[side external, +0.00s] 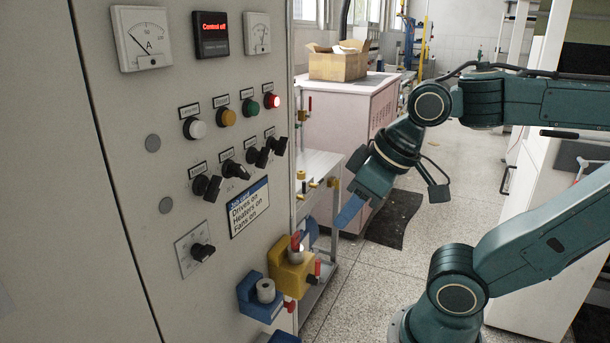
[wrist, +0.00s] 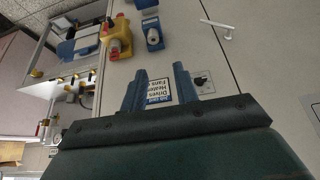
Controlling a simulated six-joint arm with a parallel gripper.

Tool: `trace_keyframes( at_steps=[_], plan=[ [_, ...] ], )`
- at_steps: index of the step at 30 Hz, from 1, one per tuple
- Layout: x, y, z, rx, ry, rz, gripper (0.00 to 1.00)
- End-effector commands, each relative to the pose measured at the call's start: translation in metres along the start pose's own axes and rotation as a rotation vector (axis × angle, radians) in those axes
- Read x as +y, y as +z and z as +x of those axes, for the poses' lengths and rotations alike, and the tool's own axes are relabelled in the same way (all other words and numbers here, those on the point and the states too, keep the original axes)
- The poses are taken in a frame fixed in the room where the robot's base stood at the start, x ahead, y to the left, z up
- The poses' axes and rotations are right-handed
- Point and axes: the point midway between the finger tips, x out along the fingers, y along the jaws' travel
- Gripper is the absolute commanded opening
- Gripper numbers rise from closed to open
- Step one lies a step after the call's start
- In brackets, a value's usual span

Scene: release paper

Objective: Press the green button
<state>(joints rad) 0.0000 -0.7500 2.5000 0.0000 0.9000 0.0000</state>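The green button (side external: 250,107) is on the upper part of the grey control panel (side external: 130,190) in the side view. It sits in a row between an amber button (side external: 226,117) and a lit red button (side external: 271,101), with a white button (side external: 195,128) at the row's left end. My gripper (side external: 348,212) is apart from the panel, to the right of and lower than the green button, pointing down-left. In the wrist view my gripper's two blue fingers (wrist: 160,72) are spread, with nothing between them. The green button does not show there.
Black rotary switches (side external: 230,170) stick out below the buttons, above a sign reading "Drives on". A display (side external: 211,35) reads "Control off". Yellow (side external: 285,278) and blue (side external: 250,295) boxes stick out low on the panel. A shelf and pink cabinet (side external: 345,125) stand behind.

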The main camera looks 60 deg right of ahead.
Motion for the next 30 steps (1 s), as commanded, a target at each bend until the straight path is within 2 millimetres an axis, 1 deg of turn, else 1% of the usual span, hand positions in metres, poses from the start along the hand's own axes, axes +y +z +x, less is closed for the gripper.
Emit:
trace_keyframes(
  at_steps=[1, 3, 4, 30],
  plan=[
    [0.0000, 0.0000, 0.0000, 0.000, 0.000, 0.000, 0.19],
    [0.0000, 0.0000, 0.0000, 0.000, 0.000, 0.000, 0.05],
    [0.0000, 0.0000, 0.0000, 0.000, 0.000, 0.000, 0.00],
    [0.0000, 0.0000, 0.0000, 0.000, 0.000, 0.000, 0.00]
  ],
)
